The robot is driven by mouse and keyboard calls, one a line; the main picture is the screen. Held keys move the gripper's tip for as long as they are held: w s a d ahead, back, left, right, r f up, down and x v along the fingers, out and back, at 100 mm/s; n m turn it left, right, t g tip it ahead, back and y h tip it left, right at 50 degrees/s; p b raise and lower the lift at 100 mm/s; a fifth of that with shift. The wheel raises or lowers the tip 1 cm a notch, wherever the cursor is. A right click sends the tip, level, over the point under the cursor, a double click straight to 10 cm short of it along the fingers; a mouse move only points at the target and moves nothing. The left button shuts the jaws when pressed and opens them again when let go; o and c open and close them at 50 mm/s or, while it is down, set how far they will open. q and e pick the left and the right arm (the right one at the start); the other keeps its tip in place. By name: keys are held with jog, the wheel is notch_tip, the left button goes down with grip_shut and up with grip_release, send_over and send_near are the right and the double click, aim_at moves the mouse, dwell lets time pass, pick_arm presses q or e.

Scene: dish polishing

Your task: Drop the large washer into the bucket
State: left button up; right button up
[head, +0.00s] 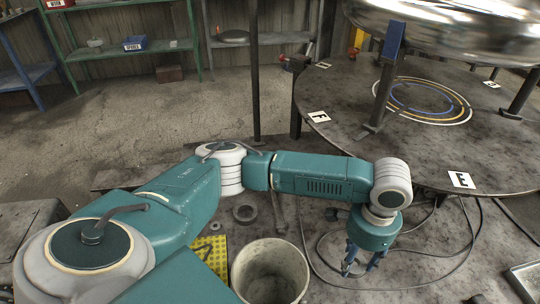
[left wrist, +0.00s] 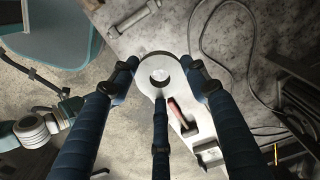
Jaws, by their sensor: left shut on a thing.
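My left gripper (head: 361,264) hangs fingers down over the worktop, to the right of the bucket. In the left wrist view its three dark blue fingers (left wrist: 160,78) close around a pale grey ring, the large washer (left wrist: 160,58), and grip it at its rim. In the head view the washer is mostly hidden by the fingers. The bucket (head: 270,247) is whitish and dirty, open at the top, and stands upright at the bottom middle. The gripper is beside it, not over its mouth. My right gripper is not in view.
A looped cable (head: 432,251) lies around the gripper. A round table (head: 330,88) with a shiny dish (head: 465,30) stands behind. A red-handled tool (left wrist: 178,115) lies below the washer.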

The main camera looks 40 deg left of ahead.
pick_arm(q)
jog(key=s+a+f+m+p, duration=0.45)
jog(key=a+p, duration=0.35)
jog(key=a, duration=0.2)
jog(key=s+a+f+m+p, duration=0.3)
jog(key=s+a+m+p, duration=0.35)
jog(key=a, duration=0.35)
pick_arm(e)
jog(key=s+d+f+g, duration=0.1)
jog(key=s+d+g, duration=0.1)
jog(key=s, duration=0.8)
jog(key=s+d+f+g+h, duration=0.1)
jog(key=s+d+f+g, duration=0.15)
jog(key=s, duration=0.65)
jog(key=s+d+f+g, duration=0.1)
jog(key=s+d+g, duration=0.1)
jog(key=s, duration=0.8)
pick_arm(q)
notch_tip(320, 180, down, 6)
jog(key=b, duration=0.6)
jog(key=shift+w+a+n, duration=0.35)
jog(key=shift+n, duration=0.05)
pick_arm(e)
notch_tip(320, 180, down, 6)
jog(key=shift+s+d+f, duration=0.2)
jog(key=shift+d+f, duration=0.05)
pick_arm(q)
jog(key=o, duration=1.6)
jog(key=shift+c, duration=0.2)
jog(key=shift+s, duration=0.1)
